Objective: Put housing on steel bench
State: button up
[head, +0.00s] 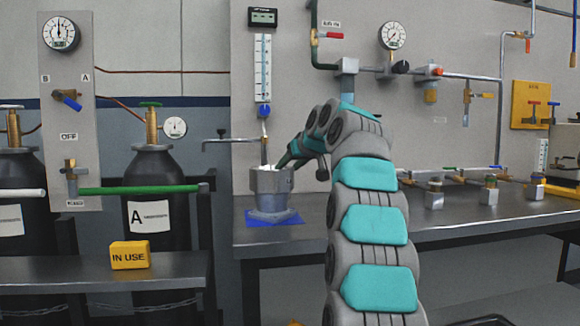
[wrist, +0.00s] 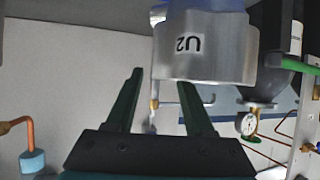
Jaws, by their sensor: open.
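The grey metal housing (head: 271,186) stands upright on a blue mat (head: 289,218) on the steel bench (head: 320,215), near its left end. In the wrist view the housing (wrist: 215,58) fills the upper middle, with its label "U2" upside down. My gripper (head: 287,157) is at the housing's upper right in the head view, its fingertips partly hidden. In the wrist view my gripper (wrist: 161,76) is open, its two dark fingers apart. The right fingertip is close to the housing's edge; I cannot tell if they touch. Nothing is held between the fingers.
A wall panel with pipes, valves and a gauge (head: 393,36) rises behind the bench. A thin pipe with a blue knob (head: 265,111) hangs just above the housing. Small fittings (head: 434,193) stand on the bench's right. Gas cylinders (head: 153,190) and a yellow "IN USE" block (head: 130,255) are at left.

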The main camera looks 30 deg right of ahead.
jog(key=v, duration=1.2)
